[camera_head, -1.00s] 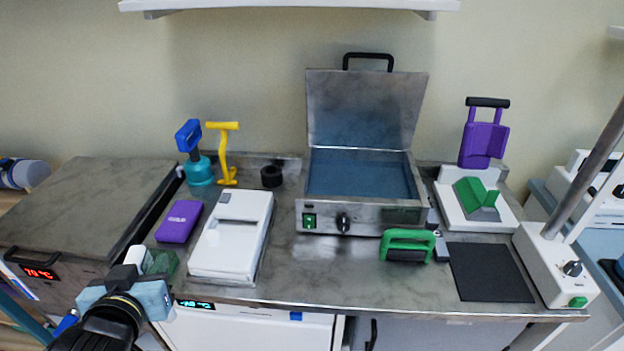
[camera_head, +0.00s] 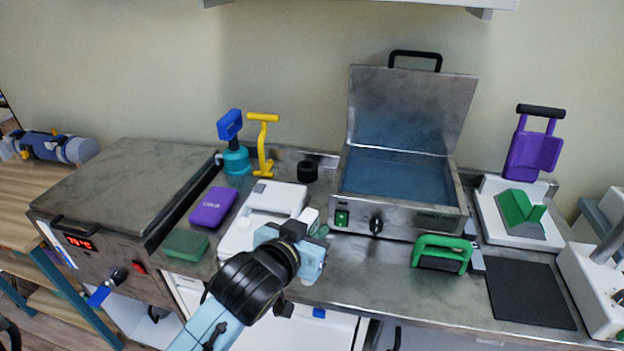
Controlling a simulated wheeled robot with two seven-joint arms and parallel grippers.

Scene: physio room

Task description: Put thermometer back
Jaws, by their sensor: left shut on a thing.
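My left gripper (camera_head: 292,246) comes up from the bottom and is over the front edge of the counter, in front of the white box-shaped device. It is shut on a small, mostly hidden thing. A whitish part (camera_head: 309,217) shows just beyond the jaws, with a bit of green beside it. This may be the thermometer, but its shape is too covered to be sure. A blue-headed device (camera_head: 230,125) stands upright in a teal base (camera_head: 236,161) at the back of the counter. My right gripper is not in view.
The white device (camera_head: 262,204), purple box (camera_head: 213,207) and green block (camera_head: 186,244) are left of the open steel bath (camera_head: 400,190). A yellow tool (camera_head: 263,145) and black ring (camera_head: 307,171) stand behind. A green-handled tool (camera_head: 441,252) and black mat (camera_head: 530,293) lie right. Bare counter (camera_head: 365,270) lies before the bath.

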